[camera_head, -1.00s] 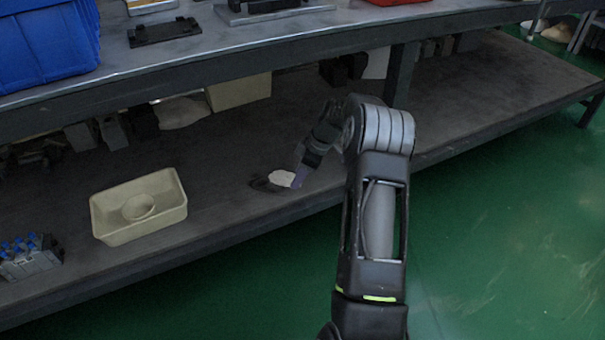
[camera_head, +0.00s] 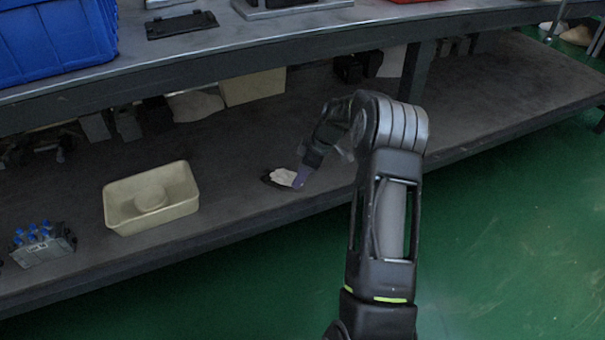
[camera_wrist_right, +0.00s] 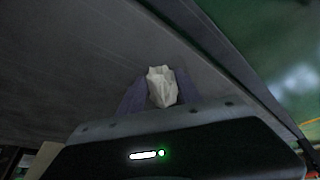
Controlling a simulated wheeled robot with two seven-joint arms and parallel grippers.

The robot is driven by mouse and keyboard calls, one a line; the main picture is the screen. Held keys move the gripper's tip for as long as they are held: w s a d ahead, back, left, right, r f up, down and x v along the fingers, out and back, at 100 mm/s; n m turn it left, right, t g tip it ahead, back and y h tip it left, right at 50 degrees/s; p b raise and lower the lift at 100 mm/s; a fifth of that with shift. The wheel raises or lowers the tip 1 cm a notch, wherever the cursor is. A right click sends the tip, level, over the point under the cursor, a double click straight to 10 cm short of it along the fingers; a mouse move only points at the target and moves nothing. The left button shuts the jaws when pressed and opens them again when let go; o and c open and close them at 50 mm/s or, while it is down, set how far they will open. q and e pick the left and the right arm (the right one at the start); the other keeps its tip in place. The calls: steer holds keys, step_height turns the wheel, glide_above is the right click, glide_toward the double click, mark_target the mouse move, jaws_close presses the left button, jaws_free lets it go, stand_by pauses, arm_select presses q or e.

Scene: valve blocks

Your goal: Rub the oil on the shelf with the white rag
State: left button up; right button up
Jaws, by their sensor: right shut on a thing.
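The white rag (camera_head: 283,177) is low at the lower shelf (camera_head: 330,195), near its front edge, pinched at the tips of my right gripper (camera_head: 302,177). In the right wrist view the rag (camera_wrist_right: 162,86) is bunched between the two purple fingers of the right gripper (camera_wrist_right: 160,92). A dark oil patch (camera_head: 268,180) shows on the shelf at the left edge of the rag; the rag and gripper cover part of it. Whether the rag presses on the shelf is hard to tell. My left gripper is out of view.
A cream tray (camera_head: 112,207) with a round bowl-like item (camera_head: 151,198) in it stands left on the lower shelf. A grey block with blue caps (camera_head: 42,245) is at the far left. A shelf post (camera_head: 417,72) stands behind my arm. A blue bin (camera_head: 55,42) is on the upper shelf.

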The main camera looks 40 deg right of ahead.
mark_target(272, 183)
steer(key=shift+a+f, duration=0.15)
steer(key=shift+a, duration=0.1)
steer(key=shift+w+a, duration=0.25)
steer(key=shift+a, duration=0.55)
steer(key=shift+w+a, duration=0.25)
steer(key=shift+a, duration=0.55)
steer(key=shift+w+a+r, duration=0.15)
steer(key=shift+w+a, duration=0.2)
steer(key=shift+a, duration=0.45)
steer(key=shift+w+a+r, duration=0.1)
steer(key=shift+w+a, duration=0.2)
steer(key=shift+a, duration=0.45)
steer(key=shift+w+d+f, duration=0.1)
steer(key=shift+w+d, duration=0.15)
steer(key=shift+w, duration=0.4)
steer(key=shift+w+d+f, duration=0.1)
steer(key=shift+w+d, duration=0.1)
steer(key=shift+w, duration=0.4)
